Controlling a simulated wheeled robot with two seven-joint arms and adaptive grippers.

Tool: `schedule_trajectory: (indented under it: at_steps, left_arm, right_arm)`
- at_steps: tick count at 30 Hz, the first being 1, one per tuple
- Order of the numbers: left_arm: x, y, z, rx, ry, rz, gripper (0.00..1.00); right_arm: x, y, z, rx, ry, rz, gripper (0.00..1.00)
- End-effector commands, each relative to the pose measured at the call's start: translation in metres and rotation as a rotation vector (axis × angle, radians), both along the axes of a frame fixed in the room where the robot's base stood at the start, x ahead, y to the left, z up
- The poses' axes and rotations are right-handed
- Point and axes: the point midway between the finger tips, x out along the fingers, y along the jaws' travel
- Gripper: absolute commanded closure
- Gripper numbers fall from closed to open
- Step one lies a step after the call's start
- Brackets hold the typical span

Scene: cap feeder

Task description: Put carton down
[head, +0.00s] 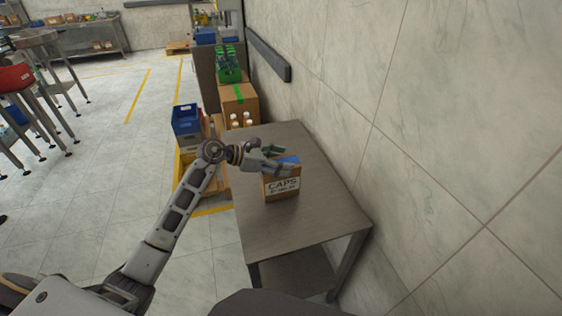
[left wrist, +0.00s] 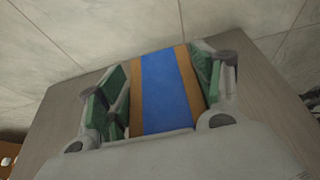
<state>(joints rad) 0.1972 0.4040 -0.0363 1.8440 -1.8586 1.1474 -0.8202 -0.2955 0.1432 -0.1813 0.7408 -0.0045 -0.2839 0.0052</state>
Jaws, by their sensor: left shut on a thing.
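The carton (head: 281,187) is a brown box printed "CAPS" with blue showing at its top. It is upright at the metal table (head: 258,226), and I cannot tell whether its base touches the top. My left gripper (head: 282,160) is shut on the carton's upper part from above. In the left wrist view the green finger pads (left wrist: 160,95) lie on both sides of the carton's blue and brown top (left wrist: 165,90). My right gripper is in neither view.
The table stands along a tiled wall (head: 440,130). Behind it are a brown box with a green crate (head: 230,76) of bottles on top and blue bins (head: 186,120). The front part of the table is clear. Open floor (head: 100,180) lies to the left.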

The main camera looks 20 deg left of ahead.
Motion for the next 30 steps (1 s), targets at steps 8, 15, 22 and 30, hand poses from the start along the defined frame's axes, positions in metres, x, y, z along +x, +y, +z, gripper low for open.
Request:
schedule_trajectory:
  at_steps: [8,15,22,30]
  left_arm:
    - [0.0002,0.0000,0.0006,-0.001,-0.002,0.001,0.86]
    - [0.0002,-0.0001,-0.0017,0.000,-0.002,0.001,0.86]
    - [-0.0001,-0.0001,-0.0025,0.000,0.000,0.000,0.12]
    - [0.0000,-0.0002,-0.0025,0.000,0.000,0.000,0.12]
  right_arm:
    - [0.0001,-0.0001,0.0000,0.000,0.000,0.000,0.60]
    - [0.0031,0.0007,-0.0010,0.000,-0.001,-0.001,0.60]
    - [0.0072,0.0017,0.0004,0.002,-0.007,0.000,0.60]
    - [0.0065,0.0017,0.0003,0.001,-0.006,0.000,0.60]
